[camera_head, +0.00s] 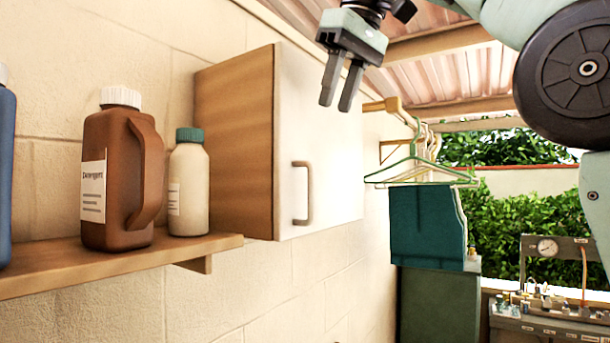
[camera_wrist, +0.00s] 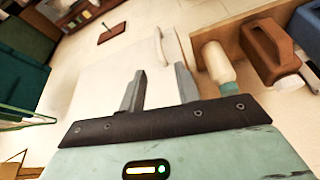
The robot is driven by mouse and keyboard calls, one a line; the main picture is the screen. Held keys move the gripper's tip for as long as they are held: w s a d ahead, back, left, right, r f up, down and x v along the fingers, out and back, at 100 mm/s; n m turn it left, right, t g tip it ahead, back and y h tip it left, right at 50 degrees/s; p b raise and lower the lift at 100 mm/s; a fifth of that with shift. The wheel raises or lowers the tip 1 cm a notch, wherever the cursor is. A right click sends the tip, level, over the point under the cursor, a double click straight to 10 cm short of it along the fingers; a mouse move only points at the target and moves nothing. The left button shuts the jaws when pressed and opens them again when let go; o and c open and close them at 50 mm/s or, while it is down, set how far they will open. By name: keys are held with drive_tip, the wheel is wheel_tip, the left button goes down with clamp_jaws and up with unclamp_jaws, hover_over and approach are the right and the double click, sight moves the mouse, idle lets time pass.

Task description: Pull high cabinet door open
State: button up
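The high cabinet (camera_head: 235,145) hangs on the wall, with a wooden side and a white door (camera_head: 330,130). The door looks shut. Its vertical bar handle (camera_head: 302,193) sits low near the door's left edge. My gripper (camera_head: 337,103) is above the handle and slightly right of it in the head view, in front of the door's upper part and apart from the handle. Its two fingers point down with an empty gap between them. In the wrist view, the gripper (camera_wrist: 160,69) shows spread fingers over the pale door (camera_wrist: 95,92).
A wooden shelf (camera_head: 110,262) left of the cabinet holds a brown detergent jug (camera_head: 118,175), a cream bottle (camera_head: 188,190) and a blue container (camera_head: 6,170). Hangers (camera_head: 415,170) hang from a rail right of the cabinet. The space below the cabinet looks clear.

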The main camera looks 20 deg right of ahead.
sight(310, 215)
drive_tip(key=b+x, duration=0.3)
drive_tip(key=x, duration=1.3)
drive_tip(key=shift+w+d+f, duration=0.15)
drive_tip(key=shift+w+f, duration=0.05)
clamp_jaws()
